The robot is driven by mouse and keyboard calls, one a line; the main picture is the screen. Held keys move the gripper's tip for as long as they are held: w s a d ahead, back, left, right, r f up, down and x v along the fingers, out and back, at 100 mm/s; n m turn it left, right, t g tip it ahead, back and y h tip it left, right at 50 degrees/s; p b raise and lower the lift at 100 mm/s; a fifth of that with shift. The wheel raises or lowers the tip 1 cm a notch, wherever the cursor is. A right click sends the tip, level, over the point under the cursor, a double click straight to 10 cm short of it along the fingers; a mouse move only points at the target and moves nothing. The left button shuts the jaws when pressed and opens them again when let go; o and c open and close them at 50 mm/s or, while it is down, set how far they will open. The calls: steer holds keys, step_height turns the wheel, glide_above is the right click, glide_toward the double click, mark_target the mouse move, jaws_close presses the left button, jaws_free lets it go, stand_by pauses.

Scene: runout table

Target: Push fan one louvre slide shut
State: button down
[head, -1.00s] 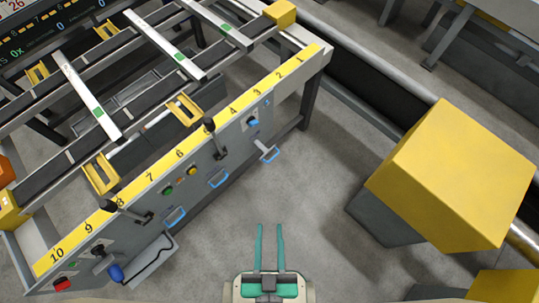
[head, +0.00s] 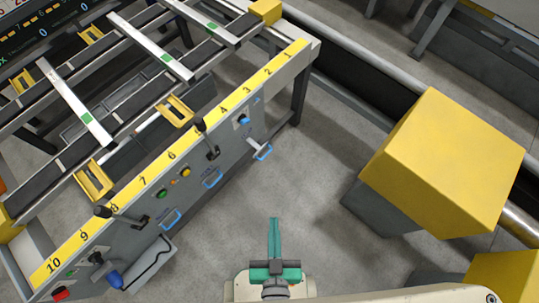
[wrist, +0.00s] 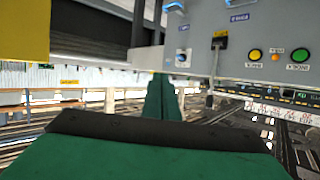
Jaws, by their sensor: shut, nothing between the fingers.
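Several blue-handled pulls sit low along the front panel of the runout table. The right one (head: 263,151) stands out from the panel on a pale plate, below a blue knob (head: 243,120). The middle one (head: 212,178) and the left one (head: 170,218) sit closer to the panel. Their labels are too small to read, so I cannot tell which is fan one. My gripper (head: 274,220), with green fingers, is shut and empty over the floor, apart from the panel and below the right pull in the picture. The wrist view shows the fingers (wrist: 163,97) and the blue knob (wrist: 183,57).
Black levers (head: 206,138) and a grey tray (head: 150,262) jut from the panel. A yellow block on a dark base (head: 440,160) stands at right. Bare floor (head: 310,190) lies between it and the table.

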steer(key=w+d+f+m+g, duration=0.2)
steer(key=w+d+f, duration=0.15)
steer(key=f, duration=0.35)
steer(key=w+d+f+m+g, duration=0.1)
steer(key=w+d+f+g, duration=0.15)
steer(key=w+f, duration=0.35)
steer(key=w+d+f+m+g, duration=0.1)
steer(key=w+d+f+m, duration=0.15)
steer(key=f, duration=0.55)
steer(key=w+d+r+m+g+y, duration=0.1)
steer(key=w+g+y, duration=0.15)
steer(key=w, duration=0.45)
steer(key=w+r+m+g+y, duration=0.15)
steer(key=w+y, duration=0.25)
steer(key=w, duration=0.4)
steer(key=w+a+r+x, duration=0.1)
steer(key=x, duration=1.2)
steer(key=shift+w+r+t, duration=0.2)
steer(key=shift+w+t, duration=0.15)
steer(key=shift+t, duration=0.1)
steer(key=shift+a, duration=0.1)
steer(key=w+a, duration=0.6)
